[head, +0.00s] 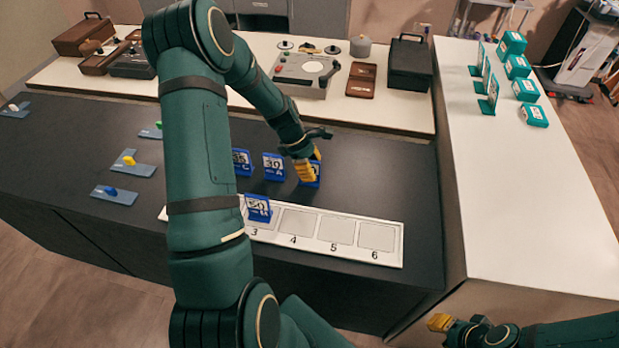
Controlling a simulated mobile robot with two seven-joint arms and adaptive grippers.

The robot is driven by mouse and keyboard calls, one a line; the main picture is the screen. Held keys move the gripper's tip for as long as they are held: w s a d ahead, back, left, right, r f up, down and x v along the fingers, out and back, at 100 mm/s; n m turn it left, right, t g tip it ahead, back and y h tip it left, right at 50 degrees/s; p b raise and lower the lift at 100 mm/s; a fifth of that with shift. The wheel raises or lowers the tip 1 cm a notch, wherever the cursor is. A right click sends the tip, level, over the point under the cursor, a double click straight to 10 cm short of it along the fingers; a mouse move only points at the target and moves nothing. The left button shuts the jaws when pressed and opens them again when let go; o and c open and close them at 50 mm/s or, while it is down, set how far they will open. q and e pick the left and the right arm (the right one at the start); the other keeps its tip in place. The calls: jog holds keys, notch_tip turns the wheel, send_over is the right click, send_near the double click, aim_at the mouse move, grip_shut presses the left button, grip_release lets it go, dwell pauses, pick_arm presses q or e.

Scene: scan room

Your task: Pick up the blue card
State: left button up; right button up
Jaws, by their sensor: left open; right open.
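Several blue cards stand on the dark counter in the head view. One blue card (316,177) is partly hidden by the yellow fingertips of my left gripper (309,169), which is open at that card; I cannot tell whether the fingers touch it. A blue card reading 39 (273,166) stands just left of it, and another reading 35 (241,161) is partly hidden by my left arm. A blue card reading 50 (258,207) stands on the white numbered board (397,259) near slot 3. My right gripper (440,322) is open and empty at the lower right.
The board's slots 4, 5 and 6 are empty; its left part is hidden by my arm. Flat blue-grey plates (114,195) with small coloured pieces lie at left. A white table (535,210) at right bears teal boxes (534,115). A black case (410,65) stands behind.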

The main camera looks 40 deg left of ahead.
pick_arm(q)
jog(key=shift+d+f, duration=0.1)
jog(key=shift+f, duration=0.1)
jog(key=shift+o, duration=0.3)
grip_shut()
jog(key=shift+r, duration=0.15)
